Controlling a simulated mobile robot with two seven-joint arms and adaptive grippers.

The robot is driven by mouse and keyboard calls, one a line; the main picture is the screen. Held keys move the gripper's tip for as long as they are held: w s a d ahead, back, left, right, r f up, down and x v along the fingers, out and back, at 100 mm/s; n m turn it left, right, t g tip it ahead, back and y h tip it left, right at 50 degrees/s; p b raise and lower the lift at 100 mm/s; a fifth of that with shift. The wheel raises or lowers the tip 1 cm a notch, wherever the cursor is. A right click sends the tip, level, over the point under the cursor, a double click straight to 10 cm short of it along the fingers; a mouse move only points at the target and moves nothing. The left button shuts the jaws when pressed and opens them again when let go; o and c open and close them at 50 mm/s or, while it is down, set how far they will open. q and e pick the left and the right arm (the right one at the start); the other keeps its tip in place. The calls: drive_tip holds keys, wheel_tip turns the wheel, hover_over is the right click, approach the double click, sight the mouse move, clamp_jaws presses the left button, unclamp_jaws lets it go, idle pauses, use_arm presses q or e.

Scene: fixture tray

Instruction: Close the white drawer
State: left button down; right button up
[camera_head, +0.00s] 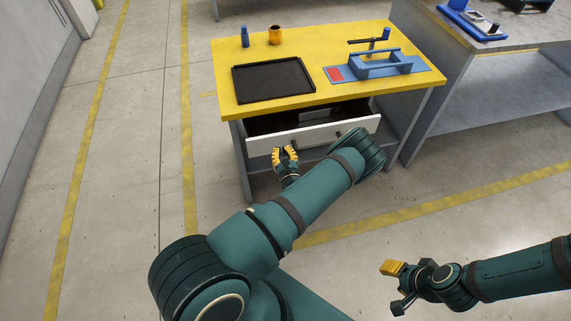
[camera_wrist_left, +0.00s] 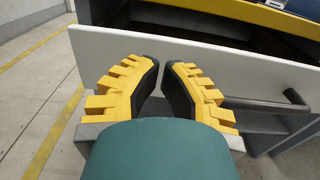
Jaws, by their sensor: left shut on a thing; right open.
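The white drawer (camera_head: 355,127) stands pulled out below the yellow table top, with its dark inside showing. Its white front also fills much of the left wrist view (camera_wrist_left: 230,72). My right gripper (camera_head: 393,287) is open and empty at the lower right, well away from the drawer.
On the yellow table (camera_head: 222,80) are a black tray (camera_head: 273,94), a blue bottle (camera_head: 245,37), an orange cup (camera_head: 275,36) and a blue fixture (camera_head: 375,68). A grey bench (camera_head: 475,57) stands to the right. The floor on the left is clear.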

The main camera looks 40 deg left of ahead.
sight(278, 138)
use_arm(q)
drive_tip(key=shift+b+x, duration=0.45)
drive_tip(key=shift+x, duration=2.1)
use_arm(e)
drive_tip(key=shift+w+f, duration=0.15)
drive_tip(key=shift+f, duration=0.45)
